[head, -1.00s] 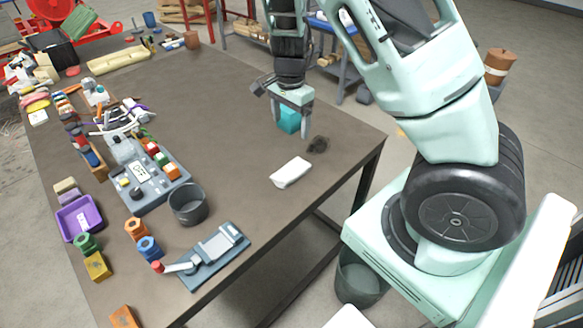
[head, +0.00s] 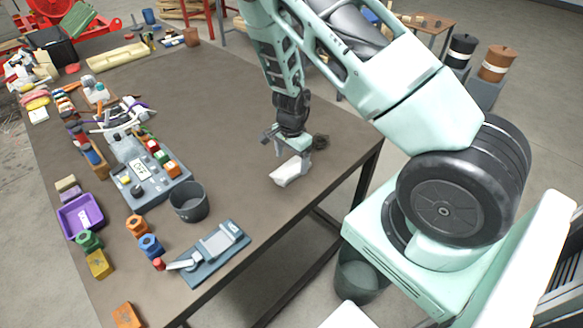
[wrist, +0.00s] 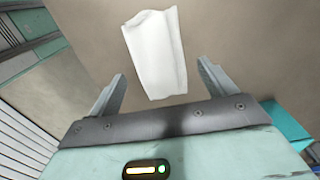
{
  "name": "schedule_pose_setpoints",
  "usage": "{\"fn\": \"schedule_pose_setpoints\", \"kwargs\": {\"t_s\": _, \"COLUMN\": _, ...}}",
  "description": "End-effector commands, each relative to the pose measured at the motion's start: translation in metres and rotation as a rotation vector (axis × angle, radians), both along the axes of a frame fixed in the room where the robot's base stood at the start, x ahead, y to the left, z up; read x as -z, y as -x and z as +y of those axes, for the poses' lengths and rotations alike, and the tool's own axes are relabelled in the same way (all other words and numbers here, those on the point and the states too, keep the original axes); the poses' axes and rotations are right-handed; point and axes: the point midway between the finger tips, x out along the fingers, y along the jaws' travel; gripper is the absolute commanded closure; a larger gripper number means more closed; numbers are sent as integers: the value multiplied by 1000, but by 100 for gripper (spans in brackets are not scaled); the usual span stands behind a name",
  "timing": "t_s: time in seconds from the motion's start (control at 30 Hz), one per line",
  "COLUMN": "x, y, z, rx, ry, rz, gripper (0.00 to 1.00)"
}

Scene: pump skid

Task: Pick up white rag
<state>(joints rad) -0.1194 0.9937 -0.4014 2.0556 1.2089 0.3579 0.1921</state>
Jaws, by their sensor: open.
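The white rag (head: 287,172) lies folded on the dark table near its right edge, and it shows whole in the wrist view (wrist: 155,52). My gripper (head: 290,160) is just above the rag in the head view and partly covers it. In the wrist view my gripper (wrist: 160,82) has its two fingers spread wide. The near end of the rag lies between the fingertips, with a gap on both sides. Nothing is held. I cannot tell the exact height of the fingertips over the table.
A dark lump (head: 320,142) lies just beyond the gripper. A teal block (wrist: 285,122) shows at the right of the wrist view. A grey cup (head: 188,203), a clamp-like device (head: 212,252) and a control box (head: 150,180) stand to the left. The table middle (head: 200,110) is clear.

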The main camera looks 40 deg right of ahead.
Motion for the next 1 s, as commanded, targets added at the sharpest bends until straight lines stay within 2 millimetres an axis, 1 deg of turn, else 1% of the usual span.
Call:
{"fn": "schedule_pose_setpoints", "kwargs": {"t_s": 0.1, "x": 16, "y": 0, "z": -1, "rx": 1, "ry": 0, "rz": 2, "gripper": 17}}
{"fn": "schedule_pose_setpoints", "kwargs": {"t_s": 0.2, "x": 24, "y": 0, "z": -1, "rx": 1, "ry": 0, "rz": 0, "gripper": 17}}
{"fn": "schedule_pose_setpoints", "kwargs": {"t_s": 0.43, "x": 26, "y": 0, "z": 0, "rx": 1, "ry": 0, "rz": -1, "gripper": 17}}
{"fn": "schedule_pose_setpoints", "kwargs": {"t_s": 0.47, "x": 26, "y": 0, "z": 0, "rx": 0, "ry": 0, "rz": -1, "gripper": 19}}
{"fn": "schedule_pose_setpoints", "kwargs": {"t_s": 0.5, "x": 26, "y": 0, "z": 0, "rx": 0, "ry": 0, "rz": -1, "gripper": 31}}
{"fn": "schedule_pose_setpoints", "kwargs": {"t_s": 0.57, "x": 26, "y": 0, "z": 0, "rx": 0, "ry": 0, "rz": -1, "gripper": 47}}
{"fn": "schedule_pose_setpoints", "kwargs": {"t_s": 0.6, "x": 26, "y": 0, "z": 0, "rx": 0, "ry": 0, "rz": -1, "gripper": 58}}
{"fn": "schedule_pose_setpoints", "kwargs": {"t_s": 0.63, "x": 26, "y": 0, "z": 0, "rx": 0, "ry": 0, "rz": -1, "gripper": 65}}
{"fn": "schedule_pose_setpoints", "kwargs": {"t_s": 1.0, "x": 23, "y": 0, "z": 0, "rx": -1, "ry": 0, "rz": -2, "gripper": 65}}
